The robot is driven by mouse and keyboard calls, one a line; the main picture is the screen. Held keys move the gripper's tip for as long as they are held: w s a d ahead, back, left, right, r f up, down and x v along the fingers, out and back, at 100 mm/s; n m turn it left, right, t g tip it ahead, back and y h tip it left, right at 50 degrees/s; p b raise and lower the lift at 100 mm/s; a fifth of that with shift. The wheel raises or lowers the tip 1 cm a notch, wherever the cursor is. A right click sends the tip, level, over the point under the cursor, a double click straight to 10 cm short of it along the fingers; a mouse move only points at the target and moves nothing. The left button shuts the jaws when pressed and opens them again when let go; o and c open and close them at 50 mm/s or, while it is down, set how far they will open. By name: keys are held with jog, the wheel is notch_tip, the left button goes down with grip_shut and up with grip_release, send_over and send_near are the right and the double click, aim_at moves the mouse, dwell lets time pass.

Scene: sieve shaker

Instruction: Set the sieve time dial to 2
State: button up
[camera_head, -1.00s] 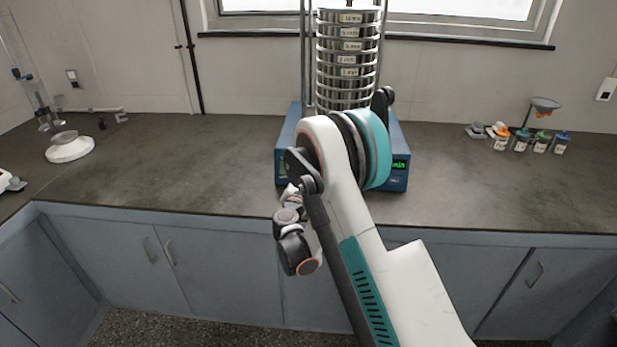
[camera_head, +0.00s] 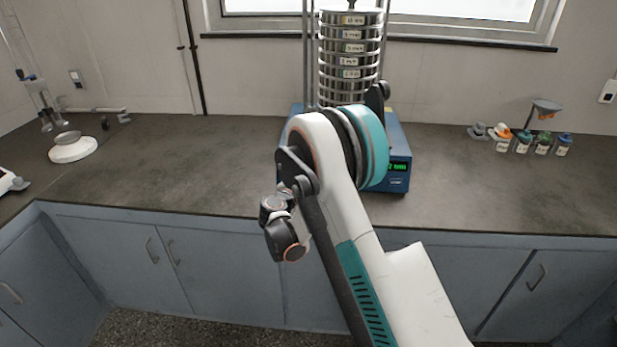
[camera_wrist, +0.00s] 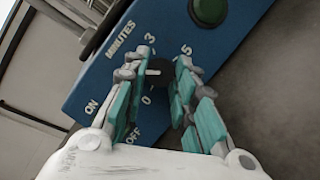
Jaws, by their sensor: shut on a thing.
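The blue sieve shaker base (camera_head: 395,182) stands on the bench behind my arm in the head view. Its panel (camera_wrist: 100,75) fills much of the wrist view, with MINUTES, 0, 3, 5, ON and OFF printed on it. The black time dial (camera_wrist: 160,75) sits between my fingertips. My gripper (camera_wrist: 162,65) is shut on the dial, one finger at each side. A white mark on the dial points left, between the 0 and the 3. The left finger hides any numbers there. In the head view my arm hides the dial.
A green round button (camera_wrist: 209,10) is near the dial. The sieve stack (camera_head: 350,60) rises from the base between upright rods. Several small bottles (camera_head: 523,141) stand at the bench's right, and a white round device (camera_head: 73,152) at its left. Bare bench lies on both sides.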

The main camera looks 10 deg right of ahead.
jog(key=shift+f, duration=0.1)
jog(key=o, duration=1.1)
jog(key=v, duration=1.2)
